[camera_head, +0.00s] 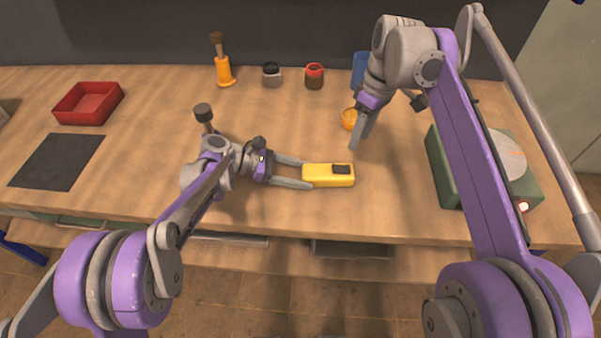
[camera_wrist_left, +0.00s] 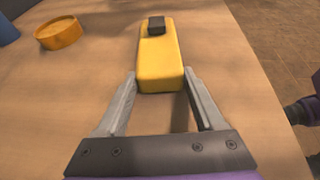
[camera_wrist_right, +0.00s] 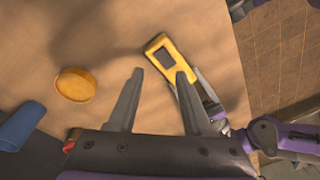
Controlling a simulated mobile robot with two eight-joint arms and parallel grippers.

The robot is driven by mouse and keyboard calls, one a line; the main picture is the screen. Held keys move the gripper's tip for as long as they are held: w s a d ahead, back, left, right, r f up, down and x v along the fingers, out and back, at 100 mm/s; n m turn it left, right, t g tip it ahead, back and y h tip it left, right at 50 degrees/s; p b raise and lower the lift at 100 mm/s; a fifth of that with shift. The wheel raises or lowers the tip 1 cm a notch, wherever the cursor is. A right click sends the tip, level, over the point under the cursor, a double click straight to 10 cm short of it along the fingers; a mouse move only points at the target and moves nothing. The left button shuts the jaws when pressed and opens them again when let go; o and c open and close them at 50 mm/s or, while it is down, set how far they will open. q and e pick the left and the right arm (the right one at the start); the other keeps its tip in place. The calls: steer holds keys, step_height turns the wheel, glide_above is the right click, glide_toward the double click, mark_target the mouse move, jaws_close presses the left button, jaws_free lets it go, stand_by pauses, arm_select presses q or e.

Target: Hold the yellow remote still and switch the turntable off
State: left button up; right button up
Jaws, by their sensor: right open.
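The yellow remote (camera_head: 318,175), a yellow block with a dark button, is at the table's middle. It also shows in the left wrist view (camera_wrist_left: 158,58) and the right wrist view (camera_wrist_right: 155,42). My left gripper (camera_head: 308,175) has its fingers on both sides of the remote's near end, closed against it. My right gripper (camera_head: 358,135) is open and empty above the table, behind and right of the remote. The turntable (camera_head: 445,175) is a green box with a pale disc at the right.
An orange round dish (camera_head: 349,119) and a blue cup (camera_head: 360,68) stand near my right gripper. A red tray (camera_head: 88,103) and a dark mat (camera_head: 58,162) lie left.

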arm_select(q)
steer(key=c, duration=0.7)
jaws_close()
arm_select(e)
steer(key=c, duration=0.4)
steer(key=shift+r+m, duration=0.1)
steer(key=shift+m, duration=0.3)
steer(key=shift+c, duration=1)
steer(key=shift+a+r+m, duration=0.1)
steer(key=shift+m, duration=0.5)
jaws_close()
steer(key=r+m, duration=0.1)
steer(key=m, duration=0.7)
steer(key=a+r+m, duration=0.1)
steer(key=r+m, duration=0.1)
steer(key=m, duration=0.6)
steer(key=a+r+m, duration=0.1)
steer(key=r+m, duration=0.1)
steer(key=m, duration=0.7)
steer(key=shift+s, duration=0.1)
